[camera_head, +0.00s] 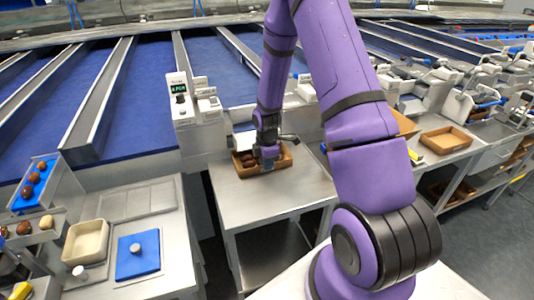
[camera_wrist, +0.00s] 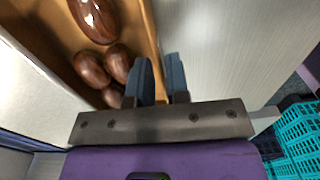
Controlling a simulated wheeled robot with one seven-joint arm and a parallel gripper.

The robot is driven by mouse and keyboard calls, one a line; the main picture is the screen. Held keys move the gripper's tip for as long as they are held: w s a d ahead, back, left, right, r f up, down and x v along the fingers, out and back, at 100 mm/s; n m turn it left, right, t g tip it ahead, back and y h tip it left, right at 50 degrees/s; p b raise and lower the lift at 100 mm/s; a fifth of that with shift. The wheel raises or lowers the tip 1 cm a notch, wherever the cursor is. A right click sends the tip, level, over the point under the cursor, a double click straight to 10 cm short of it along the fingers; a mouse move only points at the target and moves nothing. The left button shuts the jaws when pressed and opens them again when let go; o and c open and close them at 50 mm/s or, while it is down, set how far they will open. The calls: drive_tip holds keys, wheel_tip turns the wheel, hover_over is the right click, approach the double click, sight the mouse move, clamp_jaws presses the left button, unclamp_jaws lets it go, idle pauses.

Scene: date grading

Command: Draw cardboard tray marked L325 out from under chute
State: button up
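A brown cardboard tray (camera_head: 280,164) holding several dark brown dates sits at the back of a steel table, below the chute outlet. No L325 mark is readable on it. In the wrist view the tray (camera_wrist: 151,33) lies at the upper left with glossy dates (camera_wrist: 92,68) inside. My gripper (camera_head: 268,160) points down at the tray. In the wrist view my gripper's fingers (camera_wrist: 160,70) straddle the tray's right wall, the left finger inside and the right finger outside. The gap between them is narrow; I cannot tell whether both touch the wall.
The steel table (camera_head: 263,206) is clear in front of the tray. Another brown tray (camera_head: 446,140) stands on the right-hand table. A beige tray (camera_head: 85,242) and a blue pad (camera_head: 138,255) are on the left bench. Teal crates (camera_wrist: 298,135) show low right in the wrist view.

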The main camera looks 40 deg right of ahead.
drive_tip(key=shift+f, duration=0.95)
clamp_jaws()
drive_tip(key=shift+s, duration=0.15)
